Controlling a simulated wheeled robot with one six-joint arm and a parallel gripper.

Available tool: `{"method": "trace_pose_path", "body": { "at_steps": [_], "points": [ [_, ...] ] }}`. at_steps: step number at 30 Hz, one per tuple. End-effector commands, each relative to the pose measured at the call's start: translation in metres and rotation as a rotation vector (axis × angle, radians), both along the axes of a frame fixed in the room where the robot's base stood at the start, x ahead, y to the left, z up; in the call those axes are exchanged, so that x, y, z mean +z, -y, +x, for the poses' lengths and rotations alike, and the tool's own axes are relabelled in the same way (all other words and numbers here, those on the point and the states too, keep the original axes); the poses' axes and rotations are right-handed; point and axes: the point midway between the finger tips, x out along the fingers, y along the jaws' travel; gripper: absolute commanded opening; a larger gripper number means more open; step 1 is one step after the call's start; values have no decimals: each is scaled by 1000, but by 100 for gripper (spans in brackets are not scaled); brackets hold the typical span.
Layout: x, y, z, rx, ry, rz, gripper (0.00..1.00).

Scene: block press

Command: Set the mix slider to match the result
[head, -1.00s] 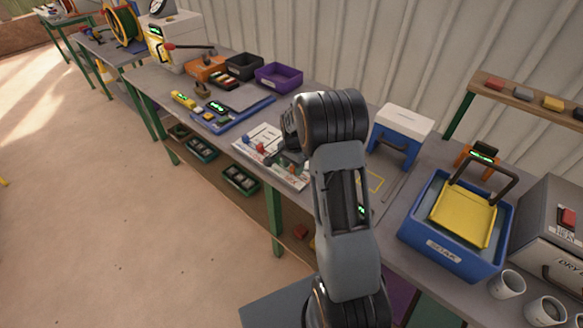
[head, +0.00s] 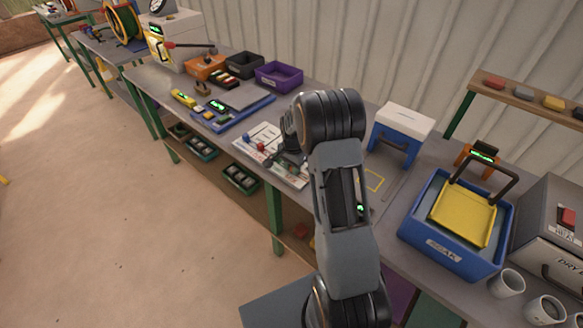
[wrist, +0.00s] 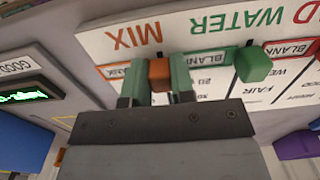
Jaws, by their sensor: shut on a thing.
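The mix slider's orange knob (wrist: 160,74) sits between the green fingertips of my gripper (wrist: 159,80) in the wrist view, and the jaws are shut on it. The MIX label (wrist: 134,36) reads upside down on the white panel (wrist: 110,48). The green WATER knob (wrist: 253,64) is to the right of the fingers. In the head view my gripper (head: 289,161) is down at the white board (head: 265,133), and my arm hides part of the board and the mix knob.
A green-lit display (wrist: 20,95) marked GOOD is at the left in the wrist view. In the head view, a blue tray (head: 236,119) lies left of the board. A blue-and-white stand (head: 403,122) and a blue SOAK tub (head: 447,250) stand to the right.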

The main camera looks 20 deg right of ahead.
Motion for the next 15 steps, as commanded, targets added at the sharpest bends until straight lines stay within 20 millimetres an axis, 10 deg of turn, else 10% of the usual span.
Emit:
{"method": "trace_pose_path", "body": {
  "at_steps": [15],
  "points": [
    [-3, 24, 4, -2, -8, 0, 0]
  ]
}}
